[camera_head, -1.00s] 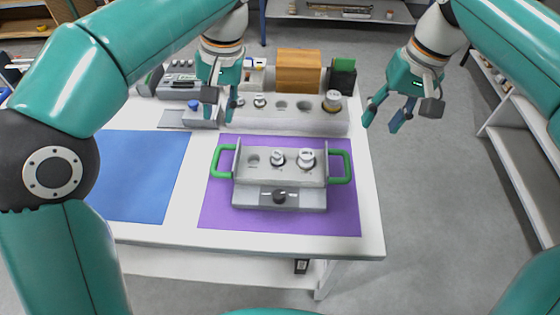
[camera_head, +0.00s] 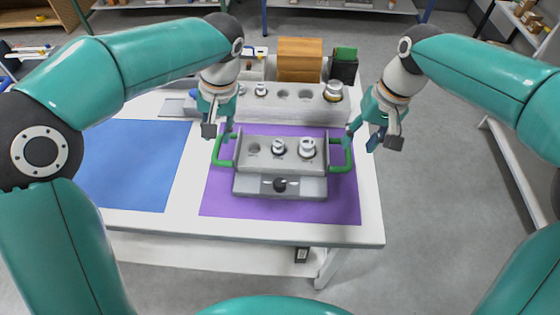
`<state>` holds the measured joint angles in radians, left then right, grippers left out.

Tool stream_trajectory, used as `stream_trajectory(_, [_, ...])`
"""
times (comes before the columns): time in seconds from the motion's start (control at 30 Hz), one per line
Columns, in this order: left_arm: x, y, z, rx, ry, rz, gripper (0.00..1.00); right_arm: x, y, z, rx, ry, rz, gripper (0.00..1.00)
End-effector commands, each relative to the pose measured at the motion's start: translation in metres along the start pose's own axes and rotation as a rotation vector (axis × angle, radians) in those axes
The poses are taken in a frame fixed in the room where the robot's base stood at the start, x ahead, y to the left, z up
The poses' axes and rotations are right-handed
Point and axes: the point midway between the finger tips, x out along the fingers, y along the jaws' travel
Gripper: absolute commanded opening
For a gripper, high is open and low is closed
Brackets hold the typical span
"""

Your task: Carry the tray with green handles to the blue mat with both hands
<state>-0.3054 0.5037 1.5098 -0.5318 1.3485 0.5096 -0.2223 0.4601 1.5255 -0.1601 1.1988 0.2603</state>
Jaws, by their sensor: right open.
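The grey tray (camera_head: 280,187) with green handles lies on the purple mat (camera_head: 335,209). It carries two metal weights (camera_head: 307,148) in its sockets, with another socket empty, and has a dark knob on its front. The blue mat (camera_head: 135,170) is bare where it shows, left of the purple mat. My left gripper (camera_head: 218,135) is open at the tray's left green handle (camera_head: 219,157). My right gripper (camera_head: 362,142) is open at the right green handle (camera_head: 348,157), one finger close to it. Whether the fingers touch the handles is unclear.
The white table's (camera_head: 371,215) right edge is near the purple mat.

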Motion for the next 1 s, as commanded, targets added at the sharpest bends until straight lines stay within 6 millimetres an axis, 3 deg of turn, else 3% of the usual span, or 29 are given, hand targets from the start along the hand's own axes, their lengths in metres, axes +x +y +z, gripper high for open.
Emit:
stream_trajectory(0.1, [0.025,0.0,0.001,0.001,-0.005,0.0,0.28,0.025,0.001,0.001,0.0,-0.006,0.001,0.46])
stream_trajectory(0.33, [0.056,0.0,0.0,0.0,-0.003,0.0,0.28,0.056,0.0,0.001,0.0,-0.002,0.0,0.46])
stream_trajectory(0.8, [0.067,0.001,0.0,0.002,0.0,0.001,0.28,0.068,0.001,0.0,0.001,0.0,0.0,0.46])
stream_trajectory(0.83, [0.067,0.001,0.0,0.002,0.0,0.001,0.27,0.068,0.001,0.0,0.001,0.0,0.0,0.44])
stream_trajectory(1.0, [0.067,0.001,0.0,0.002,0.0,0.001,0.0,0.067,0.001,0.0,0.001,0.0,0.0,0.15])
